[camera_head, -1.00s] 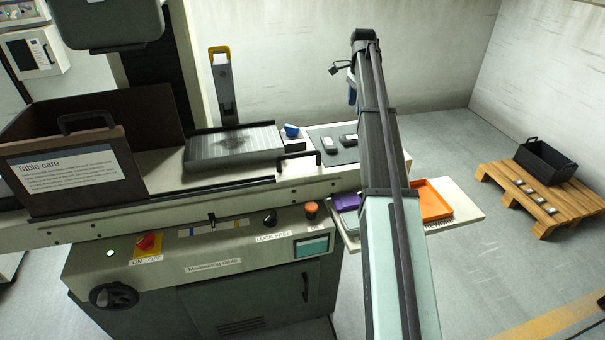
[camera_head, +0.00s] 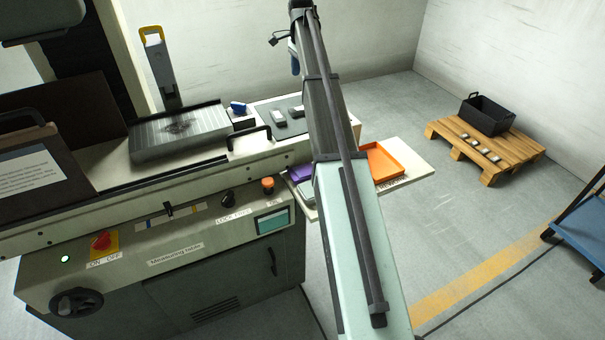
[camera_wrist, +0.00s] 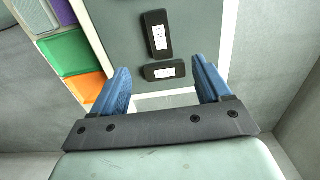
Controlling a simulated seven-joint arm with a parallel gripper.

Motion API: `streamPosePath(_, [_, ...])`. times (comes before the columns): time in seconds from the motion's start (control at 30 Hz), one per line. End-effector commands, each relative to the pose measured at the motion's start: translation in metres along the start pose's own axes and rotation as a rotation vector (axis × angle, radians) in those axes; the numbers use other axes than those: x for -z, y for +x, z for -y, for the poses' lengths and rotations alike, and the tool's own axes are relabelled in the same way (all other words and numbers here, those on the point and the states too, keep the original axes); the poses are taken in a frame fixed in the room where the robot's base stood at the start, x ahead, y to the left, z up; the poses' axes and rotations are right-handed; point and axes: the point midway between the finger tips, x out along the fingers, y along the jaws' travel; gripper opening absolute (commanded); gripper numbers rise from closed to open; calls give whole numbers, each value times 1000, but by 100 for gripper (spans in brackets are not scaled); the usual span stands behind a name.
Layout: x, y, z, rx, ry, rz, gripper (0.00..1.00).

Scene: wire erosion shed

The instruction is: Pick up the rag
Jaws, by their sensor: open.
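I cannot make out a rag for certain. A small blue thing (camera_head: 238,107) sits beside the ribbed metal plate (camera_head: 180,130) on the machine table; it may be the rag, but it is too small to tell. My gripper (camera_wrist: 160,67) is open and empty, with two blue fingers. In the wrist view it is over the grey mat (camera_wrist: 120,30), with two dark labelled blocks (camera_wrist: 157,35) ahead of and between the fingers. In the head view only a blue finger (camera_head: 295,63) shows at the far end of my arm.
A side shelf (camera_head: 413,168) holds an orange tray (camera_head: 383,160) and a purple one (camera_head: 300,172); a green tray (camera_wrist: 68,53) shows in the wrist view. A brown box (camera_head: 80,120) stands left. A pallet (camera_head: 510,155) with a black crate (camera_head: 486,113) is on the floor right.

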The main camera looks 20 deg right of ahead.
Motion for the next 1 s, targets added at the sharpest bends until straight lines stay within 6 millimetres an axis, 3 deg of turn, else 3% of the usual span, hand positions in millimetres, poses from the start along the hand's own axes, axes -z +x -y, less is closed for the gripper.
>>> streamPosePath(0.2, [-2,0,1,0,-2,0,77])
streamPosePath(0.37, [-21,8,-10,-4,-21,1,77])
streamPosePath(0.47, [-40,20,-39,-7,-32,2,77])
streamPosePath(0.8, [-95,72,-180,-11,-46,3,77])
streamPosePath(0.9, [-101,79,-204,-8,-35,2,77])
streamPosePath(1.0, [-104,82,-214,-5,-25,1,77])
